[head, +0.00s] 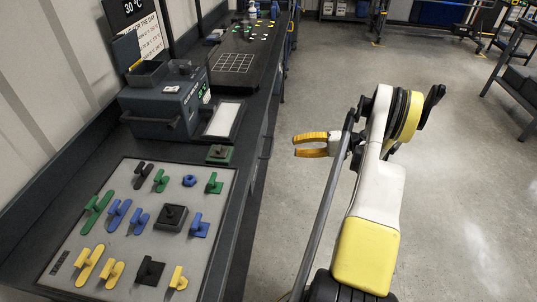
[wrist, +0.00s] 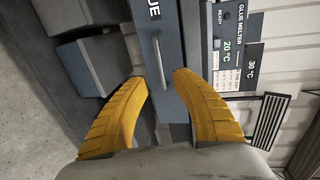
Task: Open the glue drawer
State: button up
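The glue melter (head: 165,98) is a blue-grey box on the bench at the left in the head view. Its glue drawer front (head: 146,128) has a bar handle (head: 150,120). In the wrist view, turned sideways, the drawer front (wrist: 176,88) shows the end of the word "GLUE", and the handle (wrist: 161,60) stands beyond the gap between my fingertips. My gripper (head: 296,146) has yellow fingers, spread apart and empty. It hangs over the aisle to the right of the bench, apart from the handle. The fingers also show in the wrist view (wrist: 159,78).
A board (head: 135,190) with several coloured pegged parts lies at the bench's near end. A green block (head: 219,154) and a white-topped pad (head: 223,119) sit near the melter. A grid mat (head: 235,63) lies farther back. The aisle floor (head: 250,215) is clear.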

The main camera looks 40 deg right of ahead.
aim_at(271, 147)
jog(key=b+x, duration=0.3)
jog(key=x, duration=0.7)
jog(key=shift+w, duration=0.1)
grip_shut()
